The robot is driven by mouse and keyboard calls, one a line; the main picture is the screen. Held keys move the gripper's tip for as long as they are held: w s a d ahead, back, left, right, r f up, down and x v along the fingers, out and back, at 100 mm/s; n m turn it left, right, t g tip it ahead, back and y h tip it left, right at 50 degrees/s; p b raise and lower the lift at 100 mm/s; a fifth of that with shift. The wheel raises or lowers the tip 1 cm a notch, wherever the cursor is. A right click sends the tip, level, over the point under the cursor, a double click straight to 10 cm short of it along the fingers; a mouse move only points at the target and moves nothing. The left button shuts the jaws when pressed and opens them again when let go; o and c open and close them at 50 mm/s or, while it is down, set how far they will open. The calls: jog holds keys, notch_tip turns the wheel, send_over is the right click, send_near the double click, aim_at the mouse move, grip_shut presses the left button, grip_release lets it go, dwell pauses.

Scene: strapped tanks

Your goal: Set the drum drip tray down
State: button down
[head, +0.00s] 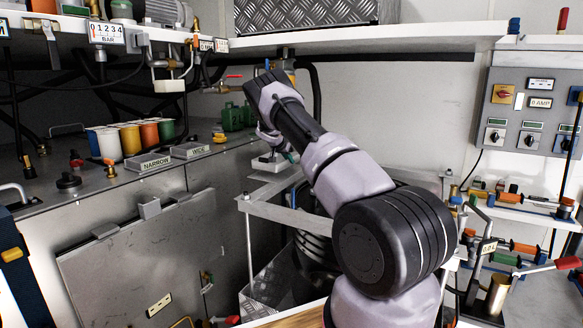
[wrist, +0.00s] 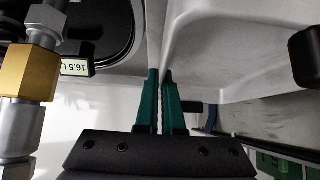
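The drum drip tray, a pale grey shallow piece, shows small in the head view (head: 270,166), beyond my forearm, above the metal frame. In the wrist view its pale wall (wrist: 200,45) fills the upper middle. My gripper (wrist: 160,72) has two green fingers close together, with the thin edge of that wall between their tips. In the head view my arm hides most of the gripper; a bit of green finger (head: 291,157) shows beside the tray. Whether the tray touches anything below cannot be told.
A grey metal frame (head: 283,213) stands under the tray, with a dark round container inside it. The steel bench with coloured cups (head: 130,139) is at left. In the wrist view a gold-and-silver fitting (wrist: 28,75) and a black round part labelled 16.5 L (wrist: 76,68) lie left of the fingers.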

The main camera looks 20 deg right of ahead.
aim_at(291, 165)
jog(key=shift+w+d, duration=0.65)
jog(key=shift+d, duration=0.2)
jog(key=shift+f, duration=1.7)
jog(key=shift+f, duration=0.1)
jog(key=c, duration=1)
grip_release()
jog(key=shift+c, duration=0.2)
